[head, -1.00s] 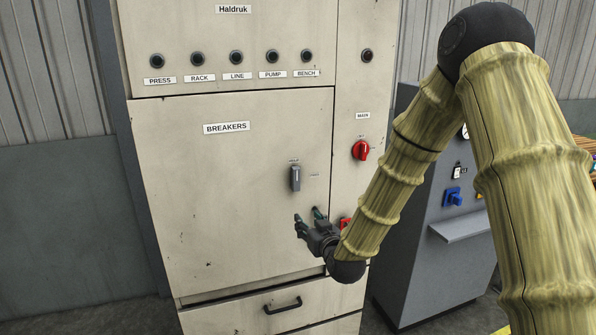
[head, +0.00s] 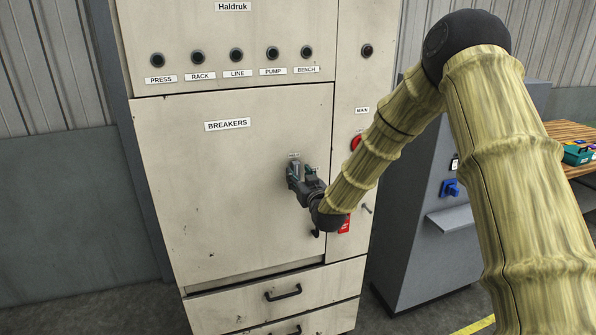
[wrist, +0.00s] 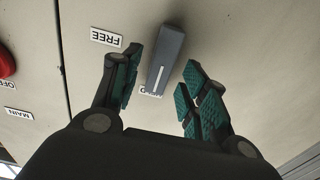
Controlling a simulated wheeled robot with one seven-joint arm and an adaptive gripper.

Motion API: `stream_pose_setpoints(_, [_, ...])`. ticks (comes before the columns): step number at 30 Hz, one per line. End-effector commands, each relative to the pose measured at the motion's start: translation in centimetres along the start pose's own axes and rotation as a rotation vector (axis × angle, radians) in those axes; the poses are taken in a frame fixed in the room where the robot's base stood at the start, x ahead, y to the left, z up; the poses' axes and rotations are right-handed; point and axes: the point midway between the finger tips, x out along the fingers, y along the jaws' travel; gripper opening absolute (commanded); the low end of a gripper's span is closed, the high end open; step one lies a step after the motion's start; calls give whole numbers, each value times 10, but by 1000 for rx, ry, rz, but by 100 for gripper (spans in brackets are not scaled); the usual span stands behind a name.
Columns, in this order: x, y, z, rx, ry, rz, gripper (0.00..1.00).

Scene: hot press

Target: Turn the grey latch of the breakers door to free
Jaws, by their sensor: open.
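The grey latch (wrist: 167,57) is a narrow bar with a white line, on the breakers door (head: 220,200). In the wrist view it stands between the two fingers of my gripper (wrist: 160,62), with a small gap visible on either side. The white line points towards a partly hidden label (wrist: 150,93), not towards the FREE label (wrist: 106,37), which lies to the left of the latch in this upside-down view. My gripper (head: 301,171) is open at the door in the head view and hides most of the latch there.
A red main switch (head: 356,143) sits right of the door, partly behind my arm; it also shows in the wrist view (wrist: 6,64). A red tag (head: 345,224) hangs below. Drawers with black handles (head: 283,292) lie underneath. The door's left part is bare.

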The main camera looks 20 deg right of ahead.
Motion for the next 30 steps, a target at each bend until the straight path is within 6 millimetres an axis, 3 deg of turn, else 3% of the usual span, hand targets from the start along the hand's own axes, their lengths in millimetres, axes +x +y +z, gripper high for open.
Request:
stream_pose_setpoints(6, [13, 0, 0, 0, -2, 0, 44])
stream_pose_setpoints(15, [15, 0, 1, 0, -1, 0, 44])
stream_pose_setpoints(23, [14, 0, 1, 0, -1, 0, 0])
stream_pose_setpoints(30, [14, 1, 2, 11, -1, 1, 0])
